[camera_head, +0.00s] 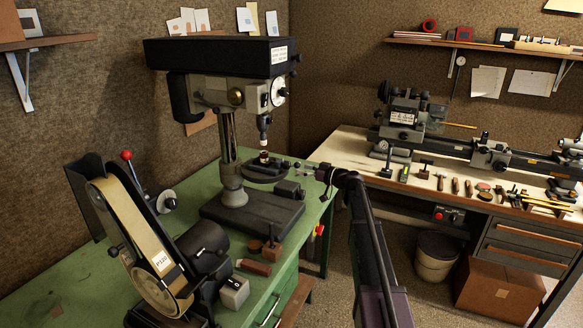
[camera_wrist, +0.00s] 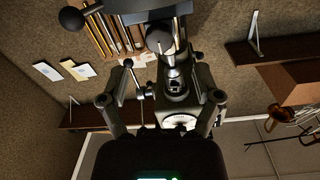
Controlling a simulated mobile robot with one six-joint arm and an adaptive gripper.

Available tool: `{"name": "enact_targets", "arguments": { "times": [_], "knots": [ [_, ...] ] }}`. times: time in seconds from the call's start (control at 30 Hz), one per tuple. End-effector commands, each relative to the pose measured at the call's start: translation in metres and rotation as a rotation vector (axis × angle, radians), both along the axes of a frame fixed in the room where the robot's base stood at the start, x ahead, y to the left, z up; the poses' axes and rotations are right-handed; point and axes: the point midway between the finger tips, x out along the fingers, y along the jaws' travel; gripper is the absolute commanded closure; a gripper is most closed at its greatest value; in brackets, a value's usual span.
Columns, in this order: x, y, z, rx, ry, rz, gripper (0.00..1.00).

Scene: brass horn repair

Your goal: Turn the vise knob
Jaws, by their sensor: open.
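The small dark vise (camera_head: 262,173) sits on the round table of the drill press, below the chuck. Its knob (camera_head: 285,164) appears as a small dark shape at the vise's right side. My gripper (camera_head: 300,166) comes in from the right, close to that knob. In the wrist view my gripper (camera_wrist: 163,66) is open, its fingers spread left and right. A dark round knob (camera_wrist: 160,38) shows past the fingertips, between them in the picture. I see no finger contact with it. Whether this is the vise knob is hard to tell.
The drill press (camera_head: 228,125) stands on the green bench (camera_head: 60,285). A belt sander (camera_head: 135,240) stands at the front left. A second bench (camera_head: 350,145) with a lathe and hand tools is at the right. A bin (camera_head: 436,258) and a cardboard box (camera_head: 500,290) stand on the floor.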

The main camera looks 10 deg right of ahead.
Motion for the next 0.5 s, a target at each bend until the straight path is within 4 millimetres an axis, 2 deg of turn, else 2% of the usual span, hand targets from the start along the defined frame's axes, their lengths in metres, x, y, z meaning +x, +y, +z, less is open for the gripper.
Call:
{"name": "enact_targets", "arguments": {
  "times": [0.2, 0.5],
  "knots": [
    [0.021, 0.026, 0.000, 0.000, 0.000, 0.001, 0.18],
    [0.034, 0.042, 0.000, 0.000, 0.000, 0.000, 0.18]
  ]
}}
